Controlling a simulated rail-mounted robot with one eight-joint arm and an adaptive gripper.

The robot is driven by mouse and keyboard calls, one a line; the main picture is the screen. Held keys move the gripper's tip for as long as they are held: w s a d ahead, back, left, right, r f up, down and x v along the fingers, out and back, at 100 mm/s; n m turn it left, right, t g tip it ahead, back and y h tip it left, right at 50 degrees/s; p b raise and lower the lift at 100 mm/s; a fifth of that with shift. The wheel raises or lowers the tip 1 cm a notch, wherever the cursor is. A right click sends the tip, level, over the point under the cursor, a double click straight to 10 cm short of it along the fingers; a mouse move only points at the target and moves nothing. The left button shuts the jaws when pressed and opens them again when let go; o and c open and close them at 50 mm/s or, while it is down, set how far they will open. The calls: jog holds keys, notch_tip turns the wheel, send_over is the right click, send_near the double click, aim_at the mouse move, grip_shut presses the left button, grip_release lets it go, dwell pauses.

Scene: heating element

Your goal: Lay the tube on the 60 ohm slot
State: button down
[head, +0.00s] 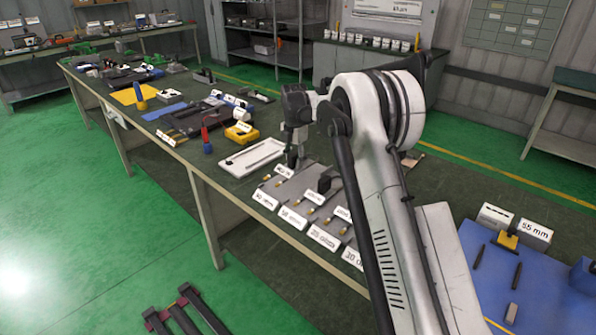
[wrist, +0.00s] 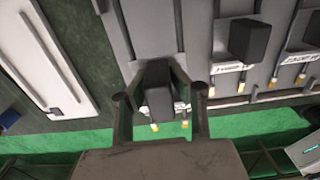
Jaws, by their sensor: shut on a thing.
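My gripper (wrist: 160,94) is low over the grey slot board (wrist: 150,35), its fingers on either side of a dark block-shaped piece (wrist: 158,88). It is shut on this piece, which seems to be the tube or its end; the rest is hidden. In the head view my gripper (head: 293,160) is at the board's left end, by the small labels. A row of white labels (head: 265,199) runs along the front edge; I cannot read with certainty which is 60 ohm.
Dark blocks (wrist: 247,40) stand on the board to the right, with yellow-tipped pieces in front. A white tray (head: 252,157) lies left of the board. A yellow case (head: 241,134) stands behind the tray. A blue mat (head: 483,260) with several parts is at the right.

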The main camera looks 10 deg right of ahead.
aim_at(298, 178)
jog(key=shift+w+d+f, duration=0.7)
jog(key=shift+w+d, duration=0.1)
jog(key=shift+d, duration=0.05)
jog(key=shift+f, duration=2)
jog(key=shift+f, duration=0.2)
jog(key=c, duration=1.5)
grip_release()
jog(key=shift+r, duration=0.15)
